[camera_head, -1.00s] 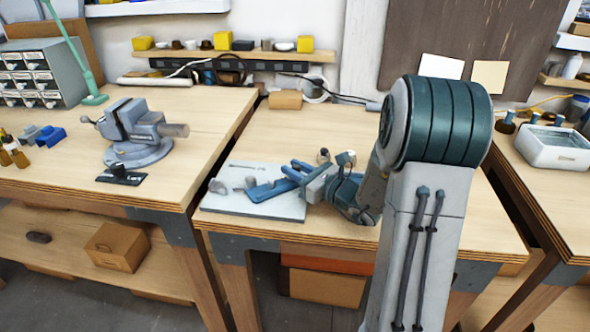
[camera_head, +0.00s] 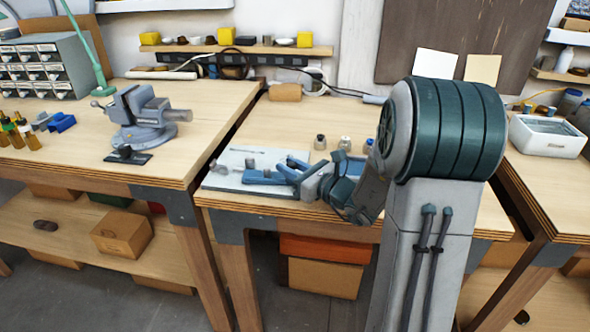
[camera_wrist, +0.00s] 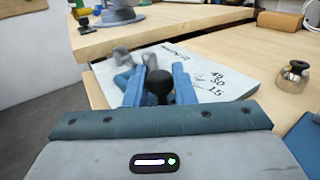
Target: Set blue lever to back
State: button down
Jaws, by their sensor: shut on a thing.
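The blue lever's round black knob (camera_wrist: 160,84) sits between the two blue fingers of my gripper (camera_wrist: 158,78) in the wrist view. My gripper is shut on it. In the head view my gripper (camera_head: 291,171) reaches in from the right over a pale board (camera_head: 225,181), and its fingers cover most of the lever. Blue parts (camera_head: 260,178) show just left of the fingers. The lever's exact angle is hidden.
Small grey fittings (camera_head: 249,163) stand on the board. Several small bottles (camera_head: 320,142) stand behind my gripper. A grey vise (camera_head: 145,115) stands on the left bench, across a gap. The bench behind the board is mostly clear.

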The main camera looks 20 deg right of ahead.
jog(key=shift+s+a, duration=0.35)
jog(key=shift+s, duration=0.05)
jog(key=shift+a, duration=0.1)
jog(key=c, duration=1.2)
grip_release()
jog(key=shift+a, duration=0.15)
jog(key=shift+d, duration=0.2)
jog(key=shift+s+d, duration=0.25)
jog(key=v, duration=1.3)
